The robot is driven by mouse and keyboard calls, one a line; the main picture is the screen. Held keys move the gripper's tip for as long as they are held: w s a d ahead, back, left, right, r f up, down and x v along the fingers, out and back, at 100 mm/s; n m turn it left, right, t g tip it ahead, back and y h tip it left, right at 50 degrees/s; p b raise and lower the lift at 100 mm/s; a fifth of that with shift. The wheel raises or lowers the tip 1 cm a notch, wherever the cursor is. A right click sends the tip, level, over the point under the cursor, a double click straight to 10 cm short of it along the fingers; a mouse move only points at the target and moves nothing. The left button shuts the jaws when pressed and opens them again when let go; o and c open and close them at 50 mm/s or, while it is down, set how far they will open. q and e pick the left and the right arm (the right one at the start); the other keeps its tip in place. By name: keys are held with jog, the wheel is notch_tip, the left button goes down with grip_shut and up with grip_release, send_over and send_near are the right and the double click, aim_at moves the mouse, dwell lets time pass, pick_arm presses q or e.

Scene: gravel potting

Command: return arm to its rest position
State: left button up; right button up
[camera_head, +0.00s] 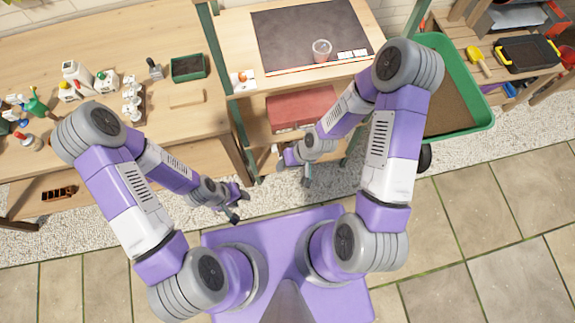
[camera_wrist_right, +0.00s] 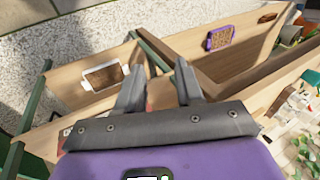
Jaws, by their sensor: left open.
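My left gripper (camera_head: 240,206) hangs in front of the wooden bench on the left side of the head view. Its fingers are apart with nothing between them. My right gripper (camera_head: 291,168) is near the front of the middle table, beside its lower shelf. In the right wrist view, the right gripper (camera_wrist_right: 158,88) has two dark fingers apart with an empty gap. Both arms are bent, with their forearms angled in toward the middle. My right forearm partly hides the right side of the middle table.
The middle table has a dark mat (camera_head: 312,20) with a clear cup (camera_head: 322,50); a red box (camera_head: 290,112) sits below. The left bench (camera_head: 180,125) holds bottles and a green tray (camera_head: 189,67). A green wheelbarrow (camera_head: 470,127) stands right. Paving (camera_head: 500,220) is clear at the lower right.

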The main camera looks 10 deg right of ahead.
jog(key=shift+s+f, duration=0.15)
jog(key=shift+s, duration=0.05)
jog(key=s+d+f+m+b, duration=0.1)
jog(key=s+f+m, duration=0.2)
jog(key=s+f, duration=0.2)
jog(key=shift+s+d+f+h, duration=0.15)
jog(key=shift+s+d+h, duration=0.15)
jog(key=shift+s, duration=0.3)
